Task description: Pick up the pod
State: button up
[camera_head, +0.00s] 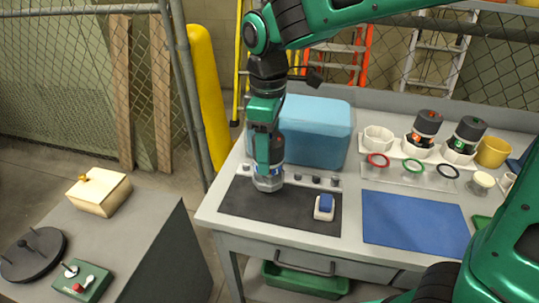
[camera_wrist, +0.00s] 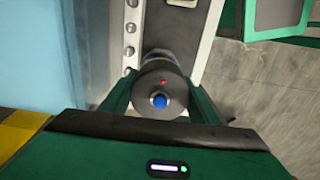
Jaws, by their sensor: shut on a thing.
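The pod (camera_head: 268,183) stands upright at the back left part of the black mat (camera_head: 240,205), with a clear-grey lower body. In the wrist view its dark round cap (camera_wrist: 160,78) shows a blue button and a small red mark. My gripper (camera_head: 266,160) points down and is shut on the pod, one finger on each side of the cap (camera_wrist: 160,96). I cannot tell whether the pod's base touches the mat. My fingers hide part of its upper body in the head view.
A blue box (camera_head: 315,130) stands close behind the pod. A blue-topped switch (camera_head: 325,207) sits on the mat's right. Two other pods, red-marked (camera_head: 424,128) and green-marked (camera_head: 466,136), stand in white holders at the right. A blue mat (camera_head: 414,222) is bare.

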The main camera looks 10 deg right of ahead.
jog(key=s+a+r, duration=0.6)
jog(key=s+a, duration=0.1)
jog(key=shift+s+r, duration=0.15)
jog(key=shift+s, duration=0.15)
jog(key=shift+a, duration=0.1)
dwell(0.8)
